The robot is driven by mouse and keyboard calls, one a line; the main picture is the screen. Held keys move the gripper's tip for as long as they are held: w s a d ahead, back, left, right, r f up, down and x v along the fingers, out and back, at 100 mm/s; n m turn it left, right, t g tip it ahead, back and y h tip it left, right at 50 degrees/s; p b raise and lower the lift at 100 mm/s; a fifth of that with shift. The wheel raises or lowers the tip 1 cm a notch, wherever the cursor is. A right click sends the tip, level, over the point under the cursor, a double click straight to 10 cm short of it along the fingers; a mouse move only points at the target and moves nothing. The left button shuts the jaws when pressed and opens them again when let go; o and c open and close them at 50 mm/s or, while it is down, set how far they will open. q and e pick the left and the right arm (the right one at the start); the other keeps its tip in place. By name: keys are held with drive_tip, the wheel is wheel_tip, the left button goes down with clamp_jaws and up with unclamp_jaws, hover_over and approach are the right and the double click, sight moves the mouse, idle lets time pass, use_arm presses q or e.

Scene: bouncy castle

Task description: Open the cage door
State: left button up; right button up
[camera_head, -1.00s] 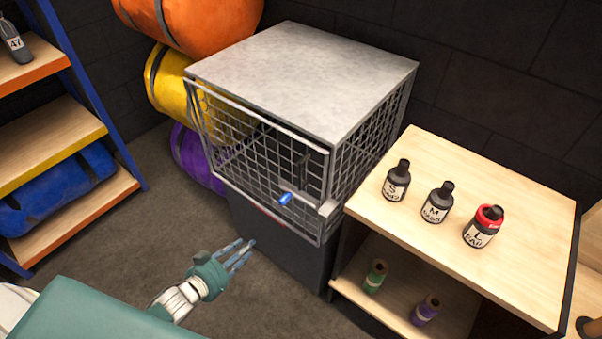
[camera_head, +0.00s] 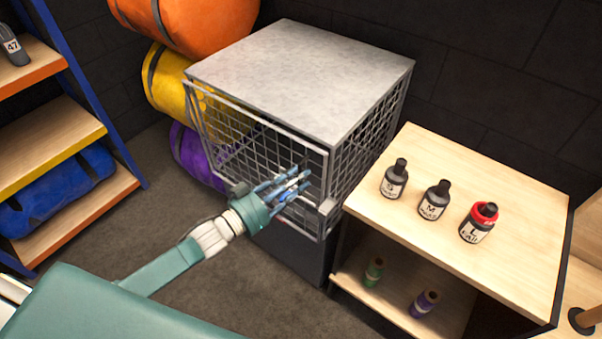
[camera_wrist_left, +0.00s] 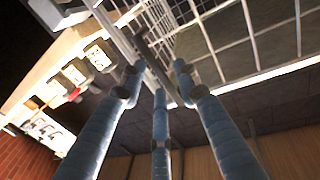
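The wire cage (camera_head: 300,80) has a pale solid top and grid sides, and stands on a dark base. Its mesh door (camera_head: 232,138) is on the front face. I cannot tell whether the door is fully shut. My left gripper (camera_head: 292,184) is in front of the lower right part of the door, its blue fingers pointing at the mesh. The blue door handle is hidden behind the fingers in the head view. In the left wrist view, the gripper's (camera_wrist_left: 157,80) three fingers are spread, with a dark bar (camera_wrist_left: 150,58) beyond their tips. My right gripper is not in view.
A wooden shelf unit (camera_head: 470,170) with several bottles stands right of the cage. Orange, yellow and purple rolls (camera_head: 172,85) are stacked at its left. A blue-framed shelf (camera_head: 45,150) stands at the far left. The floor (camera_head: 165,190) before the cage is clear.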

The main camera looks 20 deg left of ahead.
use_arm(q)
drive_tip(key=shift+w+d, duration=0.35)
drive_tip(key=shift+w, duration=0.3)
clamp_jaws()
drive_tip(key=shift+s+a, duration=0.1)
